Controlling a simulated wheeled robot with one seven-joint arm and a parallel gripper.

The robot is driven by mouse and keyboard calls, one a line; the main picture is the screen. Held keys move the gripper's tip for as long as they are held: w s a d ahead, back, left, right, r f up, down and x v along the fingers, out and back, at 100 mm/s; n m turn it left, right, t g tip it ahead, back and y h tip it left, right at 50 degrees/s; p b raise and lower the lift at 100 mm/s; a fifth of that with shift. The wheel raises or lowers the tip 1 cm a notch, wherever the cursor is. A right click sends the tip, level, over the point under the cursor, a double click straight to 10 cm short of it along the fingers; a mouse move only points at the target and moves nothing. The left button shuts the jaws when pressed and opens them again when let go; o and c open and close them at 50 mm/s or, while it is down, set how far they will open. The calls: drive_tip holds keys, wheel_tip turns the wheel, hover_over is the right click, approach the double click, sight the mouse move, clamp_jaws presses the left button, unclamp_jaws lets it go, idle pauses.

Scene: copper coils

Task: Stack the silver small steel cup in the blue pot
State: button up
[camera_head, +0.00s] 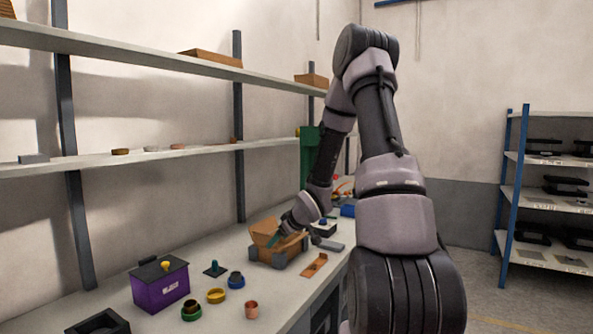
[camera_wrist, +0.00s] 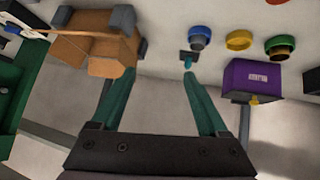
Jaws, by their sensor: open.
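The blue pot (camera_head: 236,283) stands on the bench among small round parts; it also shows in the wrist view (camera_wrist: 200,34). A greyish round piece shows at its top, but I cannot tell whether this is the small steel cup or the pot's own inside. No separate silver cup is clear on the bench. My gripper (camera_wrist: 158,74) is open, with its two teal fingers apart and nothing between them. In the head view it is by the orange-brown bin, behind and right of the blue pot.
The orange-brown bin (camera_head: 265,231) is close to my gripper. A purple box (camera_head: 160,288), green pot (camera_head: 191,313), yellow ring (camera_head: 216,296), copper cup (camera_head: 251,310) and dark square with a teal peg (camera_head: 214,269) surround the blue pot. Wall shelves (camera_head: 200,148) overhang the bench.

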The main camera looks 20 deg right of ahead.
drive_tip(key=s+r+m+h, duration=0.2)
drive_tip(key=s+r, duration=0.3)
drive_tip(key=r, duration=0.4)
drive_tip(key=s+r+m+h, duration=0.25)
drive_tip(key=s+r, duration=0.25)
drive_tip(key=r, duration=0.4)
drive_tip(key=s+a+r+m+g+y, duration=0.1)
drive_tip(key=s+r, duration=0.4)
drive_tip(key=s, duration=0.5)
drive_tip(key=s+a+r+m+y, duration=0.3)
drive_tip(key=s+a+r+m, duration=0.1)
drive_tip(key=s, duration=0.6)
drive_tip(key=shift+s+a+r+g, duration=0.4)
drive_tip(key=shift+a+r, duration=0.25)
drive_tip(key=shift+a, duration=0.4)
drive_tip(key=shift+w, duration=0.1)
